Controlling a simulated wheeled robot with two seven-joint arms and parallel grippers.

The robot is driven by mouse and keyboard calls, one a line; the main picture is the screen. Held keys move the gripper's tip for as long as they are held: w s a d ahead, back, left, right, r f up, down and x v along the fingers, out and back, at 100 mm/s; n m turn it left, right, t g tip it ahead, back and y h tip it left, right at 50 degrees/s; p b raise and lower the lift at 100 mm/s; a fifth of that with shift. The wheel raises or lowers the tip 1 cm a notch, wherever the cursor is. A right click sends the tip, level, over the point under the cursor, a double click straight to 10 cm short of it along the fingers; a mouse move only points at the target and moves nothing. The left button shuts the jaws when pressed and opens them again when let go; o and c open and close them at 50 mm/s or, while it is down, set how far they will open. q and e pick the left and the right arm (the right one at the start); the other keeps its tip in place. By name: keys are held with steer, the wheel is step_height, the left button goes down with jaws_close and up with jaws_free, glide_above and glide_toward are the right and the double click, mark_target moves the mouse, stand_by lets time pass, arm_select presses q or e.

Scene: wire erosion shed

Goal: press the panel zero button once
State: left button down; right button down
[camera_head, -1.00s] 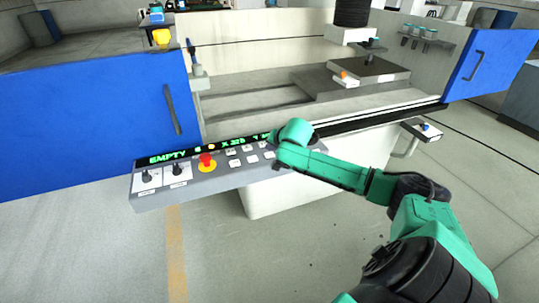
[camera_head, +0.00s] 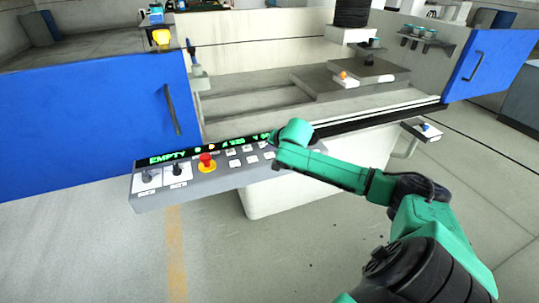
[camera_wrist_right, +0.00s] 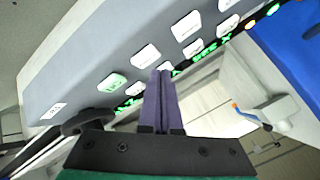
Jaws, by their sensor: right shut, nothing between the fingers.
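The control panel (camera_head: 215,180) is a grey sloped box with a lit green readout, a red and yellow emergency knob (camera_head: 206,161) and rows of white buttons. In the right wrist view, one button (camera_wrist_right: 112,84) has a green face, and the others are white; its lettering is too small to read for certain. My right gripper (camera_wrist_right: 160,76) is shut and empty, its purple fingertips over the panel close to the buttons; contact cannot be told. In the head view my right wrist hides the panel's right part. My left gripper is not in view.
Two dark selector knobs (camera_head: 177,169) are at the panel's left end. In the right wrist view a dark round knob (camera_wrist_right: 84,123) lies beside the fingers. Behind the panel are the blue door (camera_head: 90,125) and the machine's open bed. The floor in front is clear.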

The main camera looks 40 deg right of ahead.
mark_target(270, 156)
steer(key=shift+f, duration=0.1)
stand_by(0.4)
steer(key=shift+f, duration=0.35)
steer(key=shift+f, duration=0.4)
stand_by(0.7)
steer(key=shift+r+p, duration=0.85)
steer(key=shift+p, duration=0.25)
step_height(270, 156, up, 5)
steer(key=p, duration=0.6)
steer(key=shift+r, duration=0.1)
